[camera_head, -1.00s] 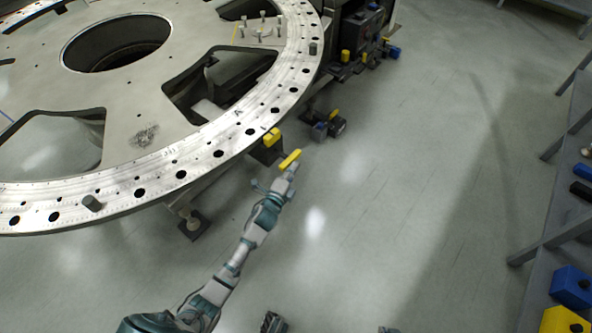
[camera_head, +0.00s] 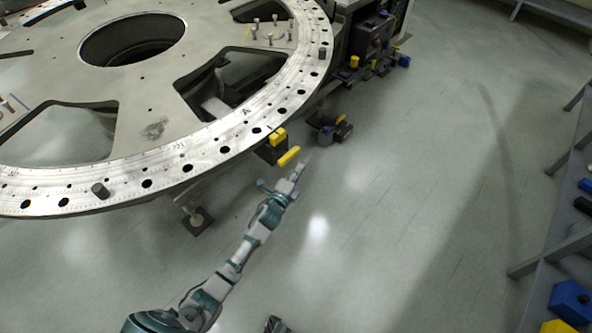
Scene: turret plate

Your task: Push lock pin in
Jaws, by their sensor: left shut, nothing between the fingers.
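A yellow bar-shaped handle (camera_head: 289,156), which looks like the lock pin's grip, sticks out just below the turret plate's (camera_head: 200,152) near rim. It is beside a dark bracket with a yellow block (camera_head: 278,136) on top. My left gripper (camera_head: 302,164) is shut and empty, just right of the yellow handle. A small gap seems to show between them, but contact is hard to judge. The pin's shaft is hidden behind the handle. A dark piece cut off at the bottom edge (camera_head: 276,325) is probably my right gripper; its fingers cannot be made out.
A machine with yellow and blue parts (camera_head: 375,45) is at the back. Grey shelving (camera_head: 545,262) with blue and yellow blocks lines the right. The floor between is clear.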

